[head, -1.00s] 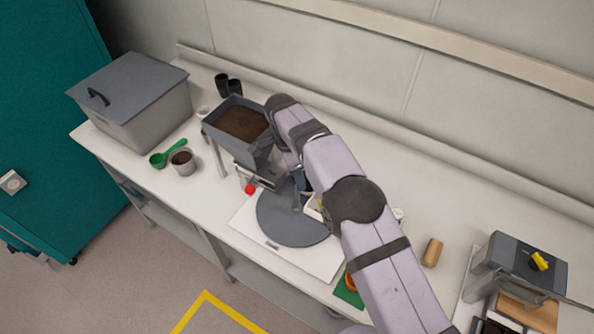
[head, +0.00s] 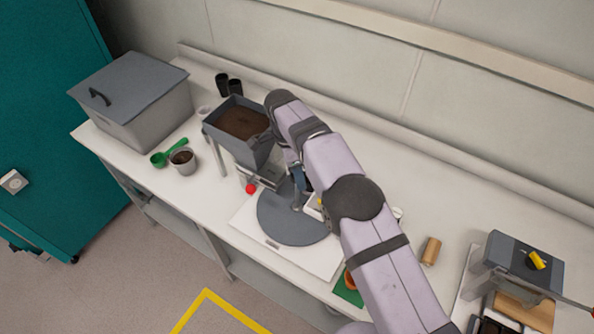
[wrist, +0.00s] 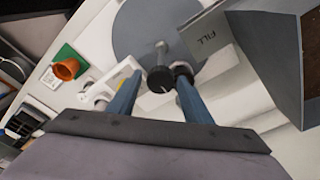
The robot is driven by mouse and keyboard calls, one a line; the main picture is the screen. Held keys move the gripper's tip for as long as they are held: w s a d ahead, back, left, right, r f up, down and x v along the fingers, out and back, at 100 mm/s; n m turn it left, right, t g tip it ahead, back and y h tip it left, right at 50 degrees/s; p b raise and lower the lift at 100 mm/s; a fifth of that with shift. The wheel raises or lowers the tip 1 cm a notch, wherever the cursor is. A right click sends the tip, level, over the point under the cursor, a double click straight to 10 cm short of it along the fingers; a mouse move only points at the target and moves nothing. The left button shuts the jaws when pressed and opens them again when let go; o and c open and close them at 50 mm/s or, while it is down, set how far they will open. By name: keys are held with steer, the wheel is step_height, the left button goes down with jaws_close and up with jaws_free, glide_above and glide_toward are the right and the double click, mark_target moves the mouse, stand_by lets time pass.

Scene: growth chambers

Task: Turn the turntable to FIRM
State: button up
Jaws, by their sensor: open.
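The turntable (head: 285,228) is a grey disc on a white base plate (head: 247,229) near the bench's front edge, and it also shows in the wrist view (wrist: 140,25). A light grey post (wrist: 161,50) with a dark round knob (wrist: 160,80) stands at the disc. My gripper (wrist: 160,76) is open, with its two blue fingers on either side of the knob; I cannot tell whether they touch it. In the head view my arm partly hides the gripper and the disc's right side. A plate marked FILL (wrist: 198,39) is beside the disc. I cannot read a FIRM mark.
A soil hopper (head: 240,140) stands close behind the disc, with a red ball (head: 251,188) below it. A green mat with an orange pot (wrist: 66,69) lies to the other side. A grey-lidded bin (head: 130,95), scoop and soil cup (head: 183,160) are at left.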

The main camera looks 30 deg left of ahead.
steer(key=shift+r, duration=2.8)
steer(key=shift+d, duration=0.1)
steer(key=shift+w+d+r, duration=0.15)
steer(key=shift+w+d, duration=0.1)
steer(key=w+d+r+n+g, duration=0.1)
steer(key=d+r+n, duration=0.2)
steer(key=d, duration=1.1)
steer(key=w+d+r+n, duration=0.1)
steer(key=d+r+n, duration=0.1)
steer(key=d, duration=1.1)
steer(key=s+d+f+n+y, duration=0.1)
steer(key=s+d+f+n, duration=0.2)
steer(key=s+d, duration=1.4)
steer(key=shift+s+n, duration=0.5)
